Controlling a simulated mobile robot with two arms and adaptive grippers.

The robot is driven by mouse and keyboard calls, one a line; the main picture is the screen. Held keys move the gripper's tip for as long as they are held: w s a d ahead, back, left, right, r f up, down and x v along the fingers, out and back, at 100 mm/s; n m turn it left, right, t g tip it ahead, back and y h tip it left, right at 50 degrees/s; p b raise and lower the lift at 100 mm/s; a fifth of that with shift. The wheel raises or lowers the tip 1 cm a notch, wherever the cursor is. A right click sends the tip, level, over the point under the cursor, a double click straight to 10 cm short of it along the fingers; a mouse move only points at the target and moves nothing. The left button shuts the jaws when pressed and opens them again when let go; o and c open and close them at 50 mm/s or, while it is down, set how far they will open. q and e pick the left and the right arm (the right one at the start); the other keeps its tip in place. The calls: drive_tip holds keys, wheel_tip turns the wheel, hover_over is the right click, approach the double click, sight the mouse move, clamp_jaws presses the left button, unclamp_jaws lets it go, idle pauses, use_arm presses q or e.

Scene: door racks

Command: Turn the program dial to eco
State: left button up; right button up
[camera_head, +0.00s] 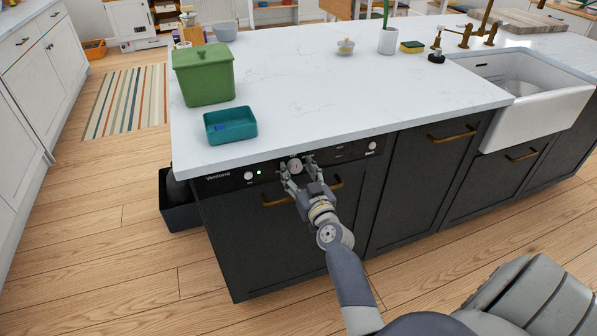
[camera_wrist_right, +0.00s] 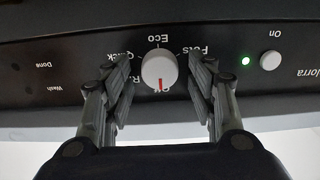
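The program dial (camera_wrist_right: 159,69) is a round white knob on the dishwasher's black control panel (camera_wrist_right: 50,60). The right wrist view shows the panel upside down. The dial's red mark points at the "Off" label, and "Eco" stands on the opposite side. Other labels around it include "Pots" and "Quick". My right gripper (camera_wrist_right: 162,78) is open, with one finger on each side of the dial and a visible gap to it. In the head view my right gripper (camera_head: 296,178) reaches the panel, around the dial (camera_head: 295,165). My left gripper is out of view.
A white On button (camera_wrist_right: 270,60) sits beside a lit green light (camera_wrist_right: 246,61). The white countertop (camera_head: 290,100) overhangs the panel. It carries a green lidded box (camera_head: 204,78) and a teal tray (camera_head: 230,135). A brass handle (camera_head: 275,201) is just below the panel.

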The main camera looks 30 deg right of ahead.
drive_tip(key=c, duration=0.9)
